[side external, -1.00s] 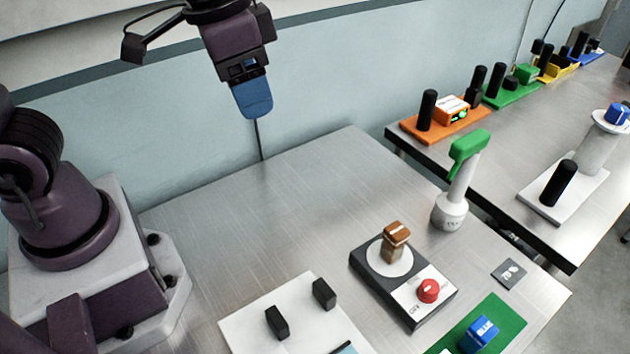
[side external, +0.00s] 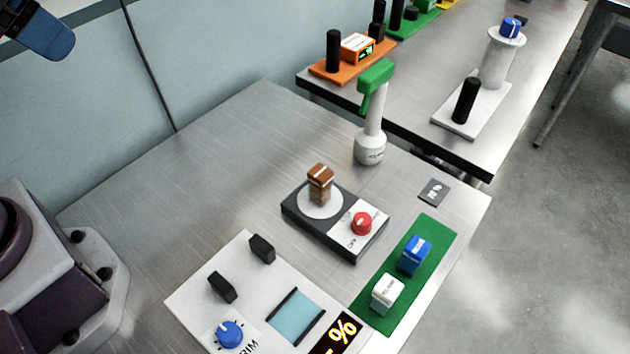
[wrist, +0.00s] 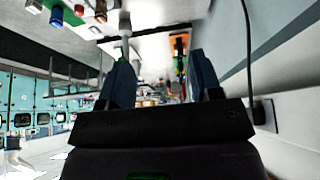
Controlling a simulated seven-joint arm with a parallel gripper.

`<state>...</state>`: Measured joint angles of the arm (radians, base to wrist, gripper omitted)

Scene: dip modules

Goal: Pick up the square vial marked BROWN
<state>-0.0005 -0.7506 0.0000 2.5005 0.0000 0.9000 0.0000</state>
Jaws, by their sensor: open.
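A square vial with a brown cap (side external: 319,184) stands upright on the round white plate (side external: 321,207) of a dark stirrer-like device. I cannot read its label. It seems to show small and brown at the top of the wrist view (wrist: 100,11). My gripper (side external: 48,38) is cut off at the upper left of the side view, well away from the vial. In the wrist view my two blue fingers (wrist: 161,75) stand apart with nothing between them.
A blue-capped vial (side external: 415,255) and a white-capped vial (side external: 388,293) stand on a green mat (side external: 434,240). A red knob (side external: 362,223) sits beside the plate. A green-and-white handheld tool (side external: 373,120) stands behind. The table's left rear (side external: 220,150) is clear.

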